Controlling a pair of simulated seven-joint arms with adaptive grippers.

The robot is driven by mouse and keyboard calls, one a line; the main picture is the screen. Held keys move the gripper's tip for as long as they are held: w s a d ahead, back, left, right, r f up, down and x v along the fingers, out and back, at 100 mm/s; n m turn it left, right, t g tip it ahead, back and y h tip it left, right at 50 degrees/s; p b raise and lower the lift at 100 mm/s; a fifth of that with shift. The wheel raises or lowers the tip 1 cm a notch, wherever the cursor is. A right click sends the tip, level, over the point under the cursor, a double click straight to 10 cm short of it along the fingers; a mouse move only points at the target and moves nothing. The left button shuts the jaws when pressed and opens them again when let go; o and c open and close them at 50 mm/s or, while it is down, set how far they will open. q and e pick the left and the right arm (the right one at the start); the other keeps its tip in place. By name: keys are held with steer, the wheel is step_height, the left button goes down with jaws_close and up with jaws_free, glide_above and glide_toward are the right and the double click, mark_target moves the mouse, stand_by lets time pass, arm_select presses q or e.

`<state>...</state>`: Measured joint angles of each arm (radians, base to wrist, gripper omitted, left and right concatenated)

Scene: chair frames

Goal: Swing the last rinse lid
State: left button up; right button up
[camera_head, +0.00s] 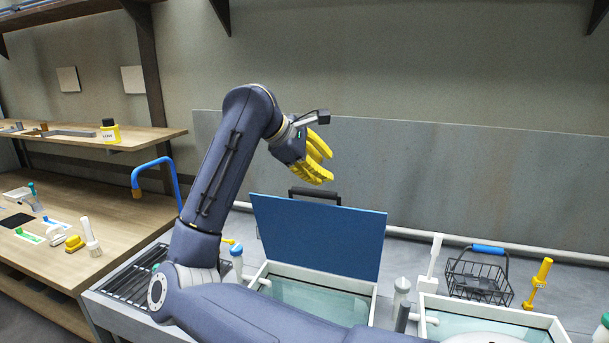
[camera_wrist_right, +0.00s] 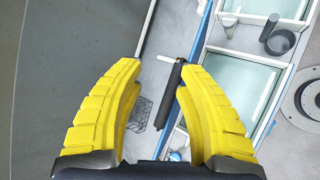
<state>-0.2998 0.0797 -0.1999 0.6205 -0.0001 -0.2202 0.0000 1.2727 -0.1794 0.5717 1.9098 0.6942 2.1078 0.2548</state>
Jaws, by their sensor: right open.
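A blue lid (camera_head: 318,235) stands roughly upright at the back of the left rinse basin (camera_head: 315,300), which holds pale water. A dark handle (camera_head: 315,194) sits on its top edge. My right gripper (camera_head: 324,174) is open and empty just above the handle. In the right wrist view the lid (camera_wrist_right: 200,35) shows nearly edge-on and the dark handle (camera_wrist_right: 169,97) appears between the open yellow fingers (camera_wrist_right: 161,66); I cannot tell whether they touch it. My left gripper is not in view.
A second basin (camera_head: 480,325) stands uncovered at the right. A black wire basket (camera_head: 479,280) with a blue grip and a yellow fitting (camera_head: 541,280) stand behind it. A wooden bench (camera_head: 60,250) with small items is at the left. A grey wall panel (camera_head: 470,180) rises behind.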

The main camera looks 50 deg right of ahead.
mark_target(313, 190)
steer(key=t+y, duration=0.1)
steer(key=w+a+f+t+y, duration=0.1)
steer(key=t, duration=0.1)
steer(key=a+f+t+y, duration=0.1)
steer(key=y, duration=0.1)
steer(key=shift+w+a+m+t, duration=0.25)
steer(key=shift+w+m+t, duration=0.1)
steer(key=shift+m+t, duration=0.05)
steer(key=shift+o, duration=0.3)
steer(key=x, duration=0.7)
steer(key=shift+w+d+f, duration=0.1)
steer(key=shift+d+f, duration=0.05)
steer(key=shift+f, duration=0.2)
steer(key=shift+r, duration=0.1)
jaws_close()
